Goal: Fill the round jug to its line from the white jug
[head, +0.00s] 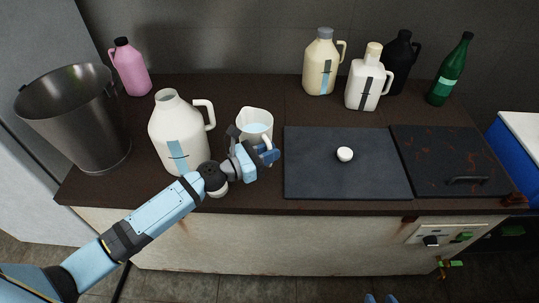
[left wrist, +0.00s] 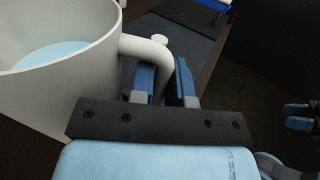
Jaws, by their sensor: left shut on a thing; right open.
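The white jug (head: 256,115), an open pitcher with pale blue liquid in it, is upright over the left part of the counter. My left gripper (head: 268,156) is shut on its handle (head: 265,141). In the left wrist view the handle (left wrist: 145,46) runs between the two blue fingers, and the liquid (left wrist: 48,53) shows inside. I cannot tell whether its base touches the counter. A large round cream jug (head: 165,125) with an open neck and a blue level strip stands just left of it. My right gripper (head: 380,299) is open and empty at the bottom edge.
A steel bucket (head: 75,120) and a pink bottle (head: 130,68) stand left. Cream (head: 318,62), white (head: 360,88), black (head: 399,55) and green (head: 449,75) containers stand at the back right. A white knob (head: 345,154) lies on the dark panel (head: 345,180), which is otherwise clear.

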